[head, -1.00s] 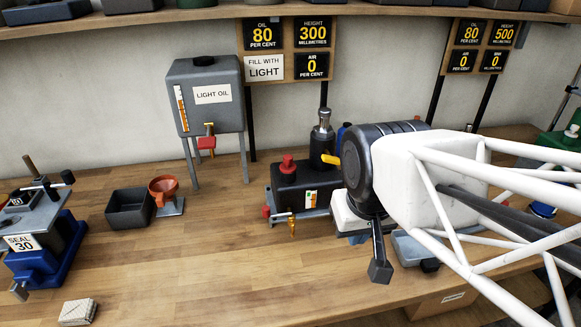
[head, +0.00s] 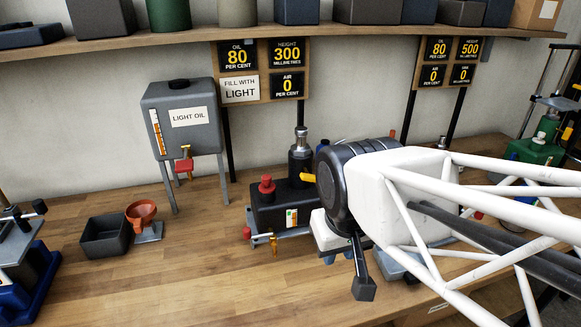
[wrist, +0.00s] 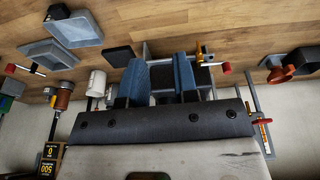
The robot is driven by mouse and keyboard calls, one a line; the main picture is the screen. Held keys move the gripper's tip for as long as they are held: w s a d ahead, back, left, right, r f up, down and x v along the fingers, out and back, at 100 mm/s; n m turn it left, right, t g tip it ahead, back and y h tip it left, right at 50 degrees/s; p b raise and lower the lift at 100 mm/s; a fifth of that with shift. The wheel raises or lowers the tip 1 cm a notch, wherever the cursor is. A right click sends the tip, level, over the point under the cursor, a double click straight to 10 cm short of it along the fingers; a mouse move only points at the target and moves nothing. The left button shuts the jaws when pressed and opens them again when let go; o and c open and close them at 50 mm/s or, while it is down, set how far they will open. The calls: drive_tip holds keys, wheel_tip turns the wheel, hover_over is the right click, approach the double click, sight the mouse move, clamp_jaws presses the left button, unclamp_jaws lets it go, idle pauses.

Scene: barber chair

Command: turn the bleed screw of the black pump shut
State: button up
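The black pump (head: 268,213) stands on the bench with a red cap, a yellow lever and a level gauge. A red-ended screw (head: 247,232) and a brass spout (head: 274,243) sit low on its front; which one is the bleed screw is not labelled. A red-tipped rod (wrist: 225,68) and brass fitting (wrist: 205,50) show in the wrist view, right of the fingers. My gripper (wrist: 162,68) has two blue fingers standing apart with a gap between them. It is right of the pump's front in the head view, mostly hidden by my arm. The fingers partly cover the dark pump body in the wrist view.
A grey light-oil tank (head: 188,140) stands behind left. An orange funnel (head: 141,212) and a black bin (head: 104,236) are on the left. My arm hides much of the bench to the right. Bench in front of the pump is clear.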

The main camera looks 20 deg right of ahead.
drive_tip(key=shift+o, duration=0.6)
drive_tip(key=shift+w+d+f+n+h, duration=0.1)
drive_tip(key=shift+d+f+n+h, duration=0.1)
drive_tip(key=shift+d+n+h, duration=0.4)
drive_tip(key=w+d+n+t+h, duration=0.1)
drive_tip(key=w+d+n+h, duration=0.1)
drive_tip(key=n, duration=0.4)
drive_tip(key=w+d+n+t+h, duration=0.1)
drive_tip(key=w+d+n+h, duration=0.1)
drive_tip(key=n, duration=0.5)
drive_tip(key=w+d+n+t+h, duration=0.2)
drive_tip(key=w+n+h, duration=0.1)
drive_tip(key=n, duration=0.3)
drive_tip(key=shift+d+f+n, duration=0.1)
drive_tip(key=shift+d+n, duration=0.25)
drive_tip(key=shift+n, duration=0.05)
drive_tip(key=w+a+n+t, duration=0.2)
drive_tip(key=w+n+t, duration=0.25)
drive_tip(key=n, duration=0.65)
drive_tip(key=n+t+y, duration=0.3)
drive_tip(key=n+t, duration=0.1)
drive_tip(key=n, duration=1)
approach(310, 180)
drive_tip(key=w, duration=0.3)
drive_tip(key=shift+w+d+f, duration=0.1)
drive_tip(key=shift+d+f, duration=0.3)
drive_tip(key=shift+d, duration=0.05)
drive_tip(key=shift+w, duration=0.15)
drive_tip(key=shift+x, duration=3.75)
drive_tip(key=shift+d+r, duration=0.15)
